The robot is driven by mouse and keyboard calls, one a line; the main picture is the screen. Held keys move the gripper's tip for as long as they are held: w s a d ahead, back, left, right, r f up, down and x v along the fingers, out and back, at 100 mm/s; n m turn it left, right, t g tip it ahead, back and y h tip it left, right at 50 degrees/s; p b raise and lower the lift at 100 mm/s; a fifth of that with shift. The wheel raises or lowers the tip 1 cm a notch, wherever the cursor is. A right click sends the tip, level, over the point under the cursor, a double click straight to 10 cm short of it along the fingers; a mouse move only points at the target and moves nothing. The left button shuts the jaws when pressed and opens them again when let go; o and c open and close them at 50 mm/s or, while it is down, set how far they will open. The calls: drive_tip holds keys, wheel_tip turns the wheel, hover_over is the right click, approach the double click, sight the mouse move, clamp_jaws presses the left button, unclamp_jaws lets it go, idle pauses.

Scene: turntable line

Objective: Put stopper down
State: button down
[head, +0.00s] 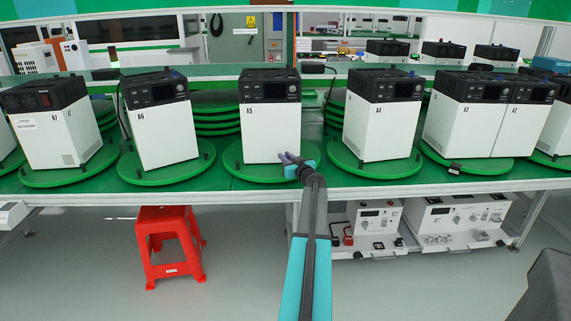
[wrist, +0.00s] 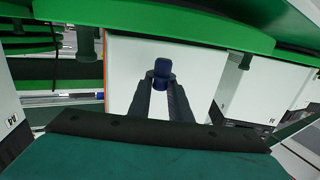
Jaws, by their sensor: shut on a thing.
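My gripper (head: 290,160) is shut on the stopper, at the front of the turntable (head: 240,173) that carries the white and black unit marked A5 (head: 270,135). The wrist view looks upside down. There the dark blue stopper (wrist: 162,68) sits between my two fingertips (wrist: 162,88), in front of a white unit face (wrist: 195,65). The green turntable rim (wrist: 170,20) crosses the top of that view. I cannot tell whether the stopper touches the turntable or the unit. In the head view the stopper is too small to make out clearly.
Similar units stand on green turntables to both sides, A6 (head: 160,130) left and A4 (head: 380,132) right. A red stool (head: 168,242) and bench instruments (head: 455,218) are below the table.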

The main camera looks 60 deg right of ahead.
drive_tip(key=shift+f, duration=1.35)
drive_tip(key=shift+f, duration=0.1)
drive_tip(key=c, duration=1.6)
unclamp_jaws()
drive_tip(key=shift+c, duration=0.2)
drive_tip(key=b+v, duration=0.2)
drive_tip(key=v, duration=1)
